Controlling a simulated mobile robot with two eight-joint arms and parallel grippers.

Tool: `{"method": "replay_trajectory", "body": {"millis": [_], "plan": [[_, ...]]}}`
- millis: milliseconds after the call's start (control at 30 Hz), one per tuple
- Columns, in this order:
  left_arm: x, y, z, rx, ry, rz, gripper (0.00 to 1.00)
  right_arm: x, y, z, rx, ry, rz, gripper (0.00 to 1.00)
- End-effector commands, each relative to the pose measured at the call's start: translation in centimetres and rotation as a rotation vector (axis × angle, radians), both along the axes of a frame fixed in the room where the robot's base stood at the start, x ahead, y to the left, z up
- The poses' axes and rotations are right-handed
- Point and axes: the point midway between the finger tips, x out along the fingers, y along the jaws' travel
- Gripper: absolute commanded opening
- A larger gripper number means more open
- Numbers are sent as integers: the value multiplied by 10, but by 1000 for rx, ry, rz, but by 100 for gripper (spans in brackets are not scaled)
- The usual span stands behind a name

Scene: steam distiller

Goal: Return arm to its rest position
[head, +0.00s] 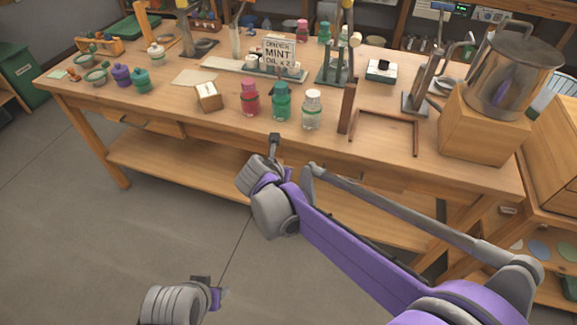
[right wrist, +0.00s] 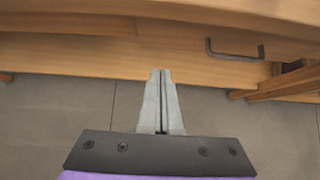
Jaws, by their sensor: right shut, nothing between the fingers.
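My right arm (head: 365,245) reaches in from the lower right, bent at the elbow. My right gripper (head: 274,142) is at the table's front edge, apart from the bottles on top. In the right wrist view the right gripper (right wrist: 162,74) is shut, with its two grey fingers together and nothing between them. It points toward the wooden front of the table (right wrist: 90,50) over the grey floor. My left gripper (head: 202,280) is low at the bottom of the head view, over bare floor. Its fingers are too small and hidden to read.
Red (head: 250,97), green (head: 281,102) and clear (head: 312,110) bottles stand near the front edge. A brown wooden frame (head: 384,116) and a metal pot (head: 511,75) on a wooden block are to the right. A drawer handle (right wrist: 234,54) sticks out. Floor at left is clear.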

Motion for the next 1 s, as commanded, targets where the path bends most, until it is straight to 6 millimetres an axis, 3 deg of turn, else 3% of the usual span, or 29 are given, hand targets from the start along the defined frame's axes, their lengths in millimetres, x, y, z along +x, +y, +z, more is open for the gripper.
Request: {"method": "replay_trajectory", "body": {"millis": [133, 400, 467, 567, 667, 800, 1000], "plan": [[-1, 0, 4, 0, -1, 0, 50, -10, 3, 11, 0, 0, 1, 0], [-1, 0, 4, 0, -1, 0, 50, -13, 1, 12, 8, 1, -10, 0], [-1, 0, 4, 0, -1, 0, 50, -17, -6, 13, 38, 1, -45, 0], [-1, 0, 4, 0, -1, 0, 50, -34, -36, 15, 163, 3, -194, 0], [-1, 0, 4, 0, -1, 0, 50, -65, -80, 15, 373, -1, -456, 0], [-1, 0, 4, 0, -1, 0, 50, -127, -138, 9, 716, -28, -918, 0], [-1, 0, 4, 0, -1, 0, 50, -214, -187, -8, 1141, -99, -1564, 0]]}}
